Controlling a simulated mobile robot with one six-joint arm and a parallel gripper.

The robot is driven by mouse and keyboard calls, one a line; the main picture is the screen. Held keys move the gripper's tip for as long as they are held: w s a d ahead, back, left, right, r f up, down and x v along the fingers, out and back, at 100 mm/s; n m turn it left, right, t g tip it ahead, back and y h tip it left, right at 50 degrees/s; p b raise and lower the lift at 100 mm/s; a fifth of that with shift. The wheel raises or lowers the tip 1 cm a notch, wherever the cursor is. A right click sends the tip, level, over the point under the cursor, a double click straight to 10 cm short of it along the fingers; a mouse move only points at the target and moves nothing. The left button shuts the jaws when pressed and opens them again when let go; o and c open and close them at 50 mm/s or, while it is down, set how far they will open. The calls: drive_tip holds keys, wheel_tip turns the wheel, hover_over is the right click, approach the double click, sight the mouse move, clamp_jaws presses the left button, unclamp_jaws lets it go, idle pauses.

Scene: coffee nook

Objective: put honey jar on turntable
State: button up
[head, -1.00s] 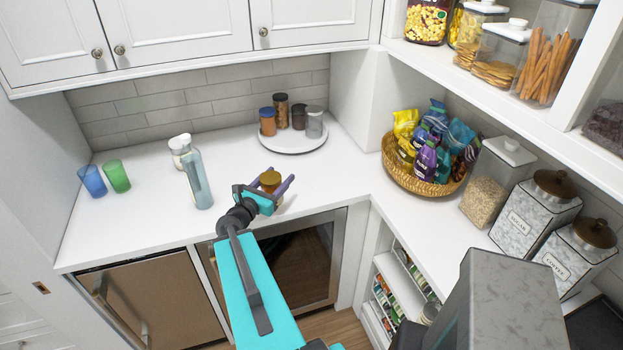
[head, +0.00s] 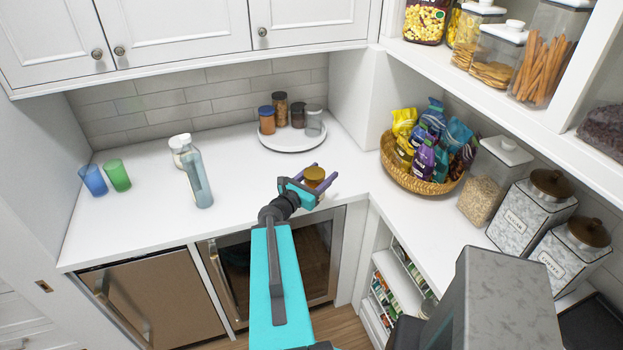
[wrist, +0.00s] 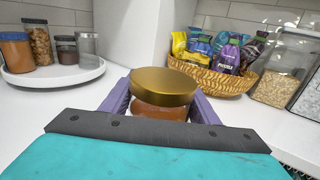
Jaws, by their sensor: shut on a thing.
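The honey jar (head: 315,178) has a gold lid and amber contents. My gripper (head: 318,181) is shut on it, with a purple finger on each side, above the counter near its front edge. In the wrist view the jar (wrist: 162,93) sits upright between the fingers, its lower part hidden by my gripper. The white round turntable (head: 292,143) stands on the counter toward the back, beyond and left of my gripper. It also shows at the left of the wrist view (wrist: 55,79). Several jars stand on its back part, and its front part is bare.
A wicker basket (head: 408,181) of snack bags stands to the right. Left on the counter are a pale bottle (head: 197,178), a blue glass (head: 92,180) and a green glass (head: 117,175). Clear counter lies between my gripper and the turntable. Wall cabinets (head: 180,30) overhang the back.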

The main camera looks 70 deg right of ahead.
drive_tip(key=shift+w+d+f+b, duration=0.15)
drive_tip(key=shift+d+b, duration=0.15)
drive_tip(key=shift+b, duration=0.75)
drive_tip(key=shift+w+d+b, duration=0.1)
drive_tip(key=shift+d+b, duration=0.2)
drive_tip(key=shift+b, duration=0.75)
drive_tip(key=d+b, duration=0.1)
drive_tip(key=b, duration=0.3)
drive_tip(key=shift+w+b, duration=0.3)
drive_tip(key=shift+b, duration=0.1)
drive_tip(key=shift+w+d+f+b, duration=0.15)
drive_tip(key=shift+d+b, duration=0.25)
drive_tip(key=shift+b, duration=0.65)
drive_tip(key=d+b, duration=0.1)
drive_tip(key=b, duration=0.6)
drive_tip(key=shift+w+d+b, duration=0.35)
drive_tip(key=shift+w+d, duration=0.05)
drive_tip(key=w+d+p, duration=0.2)
drive_tip(key=w+d, duration=0.2)
drive_tip(key=d, duration=0.5)
drive_tip(key=shift+w+d+f+p, duration=0.2)
drive_tip(key=shift+d+f+p, duration=0.15)
drive_tip(key=shift+p, duration=0.05)
drive_tip(key=shift+f+p, duration=0.45)
drive_tip(key=shift+f, duration=1.3)
